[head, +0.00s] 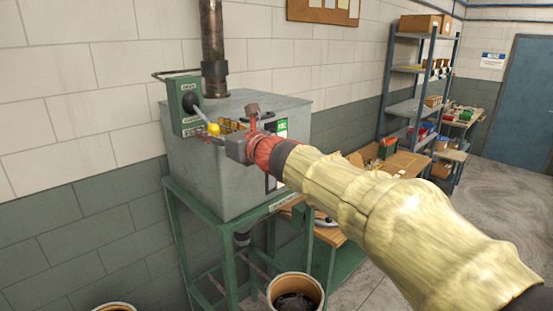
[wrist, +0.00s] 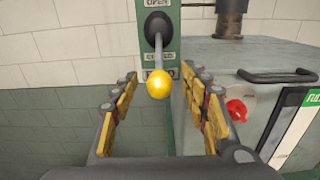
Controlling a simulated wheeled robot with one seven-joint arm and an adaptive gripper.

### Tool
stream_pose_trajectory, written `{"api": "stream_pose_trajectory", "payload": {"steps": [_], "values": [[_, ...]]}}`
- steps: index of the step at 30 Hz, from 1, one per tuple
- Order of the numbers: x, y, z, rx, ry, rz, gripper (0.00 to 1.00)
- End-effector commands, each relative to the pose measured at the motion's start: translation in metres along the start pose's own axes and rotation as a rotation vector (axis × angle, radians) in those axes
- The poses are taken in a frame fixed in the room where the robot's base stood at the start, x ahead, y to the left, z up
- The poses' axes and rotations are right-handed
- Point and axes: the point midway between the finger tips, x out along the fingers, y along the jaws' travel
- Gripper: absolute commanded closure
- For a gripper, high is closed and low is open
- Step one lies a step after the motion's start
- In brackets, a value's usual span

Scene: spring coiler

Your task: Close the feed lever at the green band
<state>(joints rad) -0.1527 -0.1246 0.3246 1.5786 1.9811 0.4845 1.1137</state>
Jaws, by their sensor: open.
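The feed lever is a grey rod (wrist: 159,55) with a yellow ball knob (wrist: 158,84). It is mounted on a green upright plate (head: 178,110) at the left of the grey machine. The plate has an OPEN label (wrist: 157,3) at the top and another label lower down, partly hidden by the lever. A separate green band cannot be made out. The knob (head: 213,128) also shows in the head view, at my fingertips. My gripper (wrist: 160,92) is open, its yellow-padded fingers on either side of the knob, with gaps visible on both sides.
The grey machine cabinet (head: 207,180) stands on a green frame (head: 188,240) against the wall. A pipe (head: 212,45) rises from it. In the wrist view, a red knob (wrist: 237,109) and black handle (wrist: 277,75) lie right of my fingers. A bucket (head: 318,283) stands below.

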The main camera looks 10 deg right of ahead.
Motion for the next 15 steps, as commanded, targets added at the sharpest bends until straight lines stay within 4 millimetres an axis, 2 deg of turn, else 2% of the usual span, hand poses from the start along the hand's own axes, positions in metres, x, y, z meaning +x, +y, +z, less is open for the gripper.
{"api": "stream_pose_trajectory", "payload": {"steps": [5,15], "values": [[-0.002,0.0,0.001,0.0,-0.001,0.0,0.55],[-0.032,0.0,0.005,-0.001,-0.001,-0.001,0.55]]}}
